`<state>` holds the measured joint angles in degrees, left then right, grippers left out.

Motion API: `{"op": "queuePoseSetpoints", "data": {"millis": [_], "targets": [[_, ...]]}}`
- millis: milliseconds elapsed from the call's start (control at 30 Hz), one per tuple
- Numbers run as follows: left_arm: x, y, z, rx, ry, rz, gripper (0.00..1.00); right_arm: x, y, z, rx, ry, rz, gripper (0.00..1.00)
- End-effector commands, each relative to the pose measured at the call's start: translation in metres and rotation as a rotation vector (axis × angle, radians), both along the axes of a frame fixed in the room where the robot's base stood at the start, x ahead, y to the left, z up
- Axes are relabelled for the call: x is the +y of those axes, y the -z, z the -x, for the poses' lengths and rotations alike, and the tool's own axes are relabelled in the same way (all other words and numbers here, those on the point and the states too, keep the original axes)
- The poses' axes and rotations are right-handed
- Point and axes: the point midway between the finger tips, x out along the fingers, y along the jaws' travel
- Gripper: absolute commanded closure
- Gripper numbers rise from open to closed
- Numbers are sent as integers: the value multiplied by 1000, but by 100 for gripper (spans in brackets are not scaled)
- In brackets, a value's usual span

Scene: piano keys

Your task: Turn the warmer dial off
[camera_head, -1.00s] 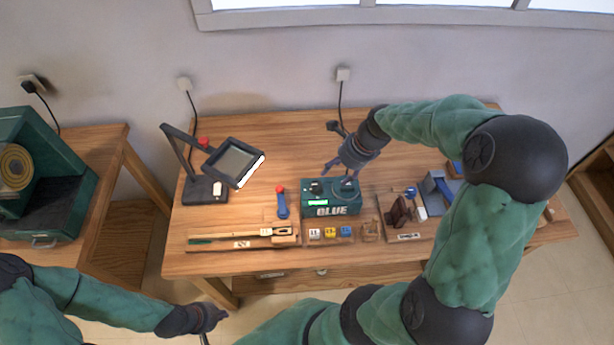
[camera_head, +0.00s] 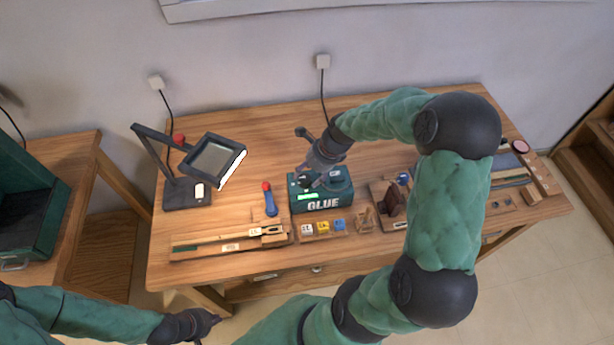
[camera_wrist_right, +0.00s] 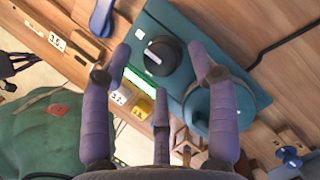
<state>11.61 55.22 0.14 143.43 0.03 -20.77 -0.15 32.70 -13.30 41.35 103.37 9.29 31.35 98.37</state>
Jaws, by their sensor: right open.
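The glue warmer (camera_head: 322,202) is a dark green box marked GLUE with a lit green strip, standing near the middle of the workbench. Its black dial (camera_wrist_right: 163,56), with a white pointer line, shows in the right wrist view on the top face, beside a round lid (camera_wrist_right: 238,103). My right gripper (camera_head: 303,178) is over the warmer's left side. In the right wrist view my right gripper (camera_wrist_right: 163,62) is open, its fingers spread on either side of the dial; contact cannot be told. My left gripper (camera_head: 212,322) hangs in front of the bench, low at the left, its jaws unclear.
A framed magnifier lamp (camera_head: 212,160) stands at the left of the workbench (camera_head: 260,135). A blue-handled tool with a red end (camera_head: 270,200) lies just left of the warmer. Several small labelled blocks (camera_head: 323,227) and a long key piece (camera_head: 215,243) lie in front.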

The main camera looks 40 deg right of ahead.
Motion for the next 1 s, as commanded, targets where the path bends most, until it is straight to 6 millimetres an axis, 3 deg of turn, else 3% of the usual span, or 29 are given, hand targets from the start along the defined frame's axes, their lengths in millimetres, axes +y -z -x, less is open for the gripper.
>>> {"op": "queuePoseSetpoints", "data": {"millis": [133, 467, 600, 667, 1000], "targets": [[0, 4, 0, 0, 0, 0, 100, 2, 10, -4, -1, 0, 1, 40], [0, 4, 0, 0, 0, 0, 100, 3, 11, -4, -1, 0, 1, 40], [0, 4, 0, 0, 0, 0, 100, 3, 11, -4, -1, 0, 1, 80], [0, 4, 0, 0, 0, 0, 100, 3, 11, -4, -1, 0, 0, 95], [0, 0, 0, 0, 0, 0, 100, 3, 10, -5, -1, -28, 0, 95]]}}
